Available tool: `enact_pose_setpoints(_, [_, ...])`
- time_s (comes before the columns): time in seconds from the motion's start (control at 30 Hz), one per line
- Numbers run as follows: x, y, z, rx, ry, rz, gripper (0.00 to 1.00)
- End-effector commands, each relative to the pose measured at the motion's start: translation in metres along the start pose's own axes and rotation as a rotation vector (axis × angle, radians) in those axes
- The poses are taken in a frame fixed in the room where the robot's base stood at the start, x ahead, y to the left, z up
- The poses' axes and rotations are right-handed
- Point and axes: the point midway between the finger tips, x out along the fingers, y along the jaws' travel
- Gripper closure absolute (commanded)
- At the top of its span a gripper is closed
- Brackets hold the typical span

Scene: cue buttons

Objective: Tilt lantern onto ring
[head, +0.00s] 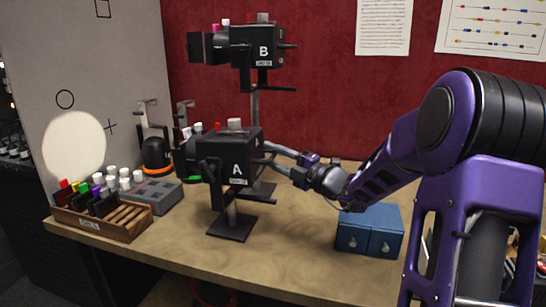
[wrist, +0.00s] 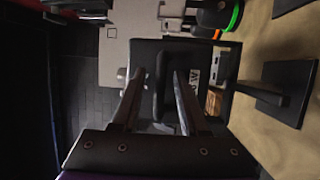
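Lantern A (head: 235,173) is a black box lamp on a short stand at the middle of the bench. A round pale light spot (head: 73,147) lies on the grey panel. The small drawn ring (head: 65,99) is just above the spot, apart from it. My gripper (head: 268,155) is behind lantern A, at its right side. In the wrist view my gripper (wrist: 158,73) has its fingers apart, one on each side of a dark bar (wrist: 160,95) at the back of the lantern. Gaps show beside the bar; whether a finger touches it is unclear.
Lantern B (head: 256,47) stands higher on a tall pole behind. A drawn square (head: 103,9) and cross (head: 110,127) also mark the panel. A wooden rack (head: 98,226), a grey tray (head: 160,196) and blue drawers (head: 369,230) stand on the bench. The front middle is clear.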

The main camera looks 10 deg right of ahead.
Motion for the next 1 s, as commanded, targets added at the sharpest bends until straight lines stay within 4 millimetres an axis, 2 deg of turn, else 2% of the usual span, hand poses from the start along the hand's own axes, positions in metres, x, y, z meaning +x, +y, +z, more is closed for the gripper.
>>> enact_pose_setpoints(0.03, [-0.0002, -0.0001, 0.0000, 0.000, 0.000, 0.000, 0.66])
enact_pose_setpoints(0.2, [-0.0003, -0.0002, 0.0000, 0.000, 0.000, 0.000, 0.97])
enact_pose_setpoints(0.23, [-0.0003, -0.0002, 0.0000, 0.000, 0.000, 0.000, 1.00])
enact_pose_setpoints(1.0, [-0.0006, -0.0004, 0.0001, 0.000, 0.000, -0.001, 1.00])
